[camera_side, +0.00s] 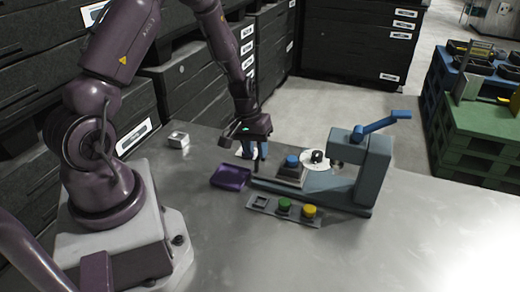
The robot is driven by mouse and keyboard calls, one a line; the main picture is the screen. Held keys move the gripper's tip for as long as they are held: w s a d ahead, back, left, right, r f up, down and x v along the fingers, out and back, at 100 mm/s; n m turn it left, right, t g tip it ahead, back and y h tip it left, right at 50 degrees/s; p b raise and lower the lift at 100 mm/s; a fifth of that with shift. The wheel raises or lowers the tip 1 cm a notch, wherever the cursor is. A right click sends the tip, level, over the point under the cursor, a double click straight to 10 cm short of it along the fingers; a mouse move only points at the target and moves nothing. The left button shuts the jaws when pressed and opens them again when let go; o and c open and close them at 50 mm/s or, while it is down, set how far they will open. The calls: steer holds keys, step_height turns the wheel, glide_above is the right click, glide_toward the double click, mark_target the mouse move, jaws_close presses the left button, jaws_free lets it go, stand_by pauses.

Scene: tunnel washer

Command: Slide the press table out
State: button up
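The small press (368,165) stands on the grey bench, with a grey-blue frame and a blue lever (382,126) on top. A low grey plate that looks like the press table (272,185) reaches left from the press's foot. A pale block with a blue top (292,161) stands over this plate. A white disc with a black knob (316,157) is beside it, partly under the press head. My gripper (255,152) points down just left of the press, above the plate's left end. Its fingers are small and dark, so I cannot tell their opening or contact.
A purple tray (231,177) lies left of the plate. A grey holder (261,204) in front carries a green piece (284,205) and a yellow piece (309,211). A small pale box (178,140) sits further left. The bench front right is clear. Dark crates stand behind.

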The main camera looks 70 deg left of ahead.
steer(key=shift+o, duration=0.4)
steer(key=shift+w+d, duration=0.1)
steer(key=shift+r, duration=0.35)
step_height(320, 180, up, 12)
steer(key=s+a, duration=0.1)
steer(key=shift+s+a, duration=0.4)
steer(key=s+d+r+m+t+y, duration=0.1)
steer(key=s+d+r+m+t, duration=0.3)
steer(key=s+d+r+m, duration=0.5)
steer(key=s+d+r, duration=0.3)
steer(key=d+r, duration=0.4)
steer(key=shift+s+r+y, duration=0.2)
steer(key=shift+s+y, duration=0.1)
